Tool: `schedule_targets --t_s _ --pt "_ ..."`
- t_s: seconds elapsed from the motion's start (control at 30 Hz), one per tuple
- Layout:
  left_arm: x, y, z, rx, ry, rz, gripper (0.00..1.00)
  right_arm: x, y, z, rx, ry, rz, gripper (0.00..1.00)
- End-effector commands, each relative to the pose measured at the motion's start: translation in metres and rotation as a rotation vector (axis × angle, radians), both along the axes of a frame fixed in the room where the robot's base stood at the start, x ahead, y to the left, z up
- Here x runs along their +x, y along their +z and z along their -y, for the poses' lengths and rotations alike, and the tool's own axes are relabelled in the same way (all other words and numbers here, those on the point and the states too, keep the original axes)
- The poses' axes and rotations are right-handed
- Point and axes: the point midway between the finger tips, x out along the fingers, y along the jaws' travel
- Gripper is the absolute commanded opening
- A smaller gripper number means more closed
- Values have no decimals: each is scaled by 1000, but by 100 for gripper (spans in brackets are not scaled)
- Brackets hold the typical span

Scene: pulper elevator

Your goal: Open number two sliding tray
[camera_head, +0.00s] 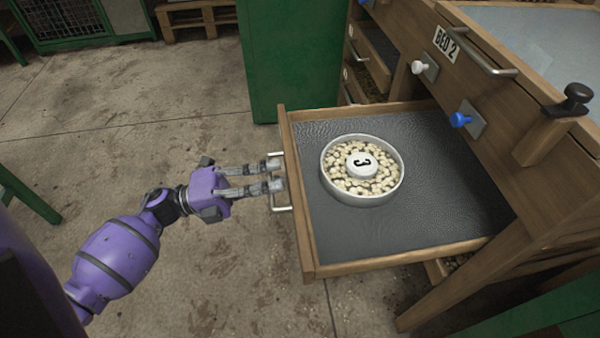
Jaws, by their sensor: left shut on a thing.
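A wooden sliding tray (440,222) with a dark mesh bottom stands pulled out from the bench marked "BED 2" (445,44). A metal bar handle (282,207) is on its front board. My left gripper (276,174) is shut on this handle, its fingers pointing right at the tray front. A round metal pan (360,196) of pale beans sits in the tray, with a white disc (362,165) in its middle. The disc bears a turned black mark that looks like a 3. My right gripper is not in view.
The bench front (520,110) carries a white knob (418,67), a blue knob (461,119) and a metal rail (480,52). A green cabinet (290,50) stands behind the tray. The concrete floor (110,130) left of the tray is mostly clear. A wooden pallet (195,18) lies far back.

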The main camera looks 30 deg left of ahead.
Motion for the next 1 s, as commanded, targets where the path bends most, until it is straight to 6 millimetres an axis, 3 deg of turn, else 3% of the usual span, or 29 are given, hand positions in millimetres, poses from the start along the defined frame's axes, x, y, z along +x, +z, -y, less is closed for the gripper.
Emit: schedule_targets --t_s 0.3,0.73,0.77,0.9,1.0 --pt "-18 -1 -24 2 1 -1 0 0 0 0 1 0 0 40" --pt "-19 0 -26 1 0 -1 0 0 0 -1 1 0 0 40" --pt "-19 0 -26 1 0 -1 11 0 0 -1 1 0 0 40" --pt "-19 0 -26 1 0 -1 28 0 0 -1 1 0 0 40" --pt "-19 0 -26 0 0 0 28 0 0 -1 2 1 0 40"
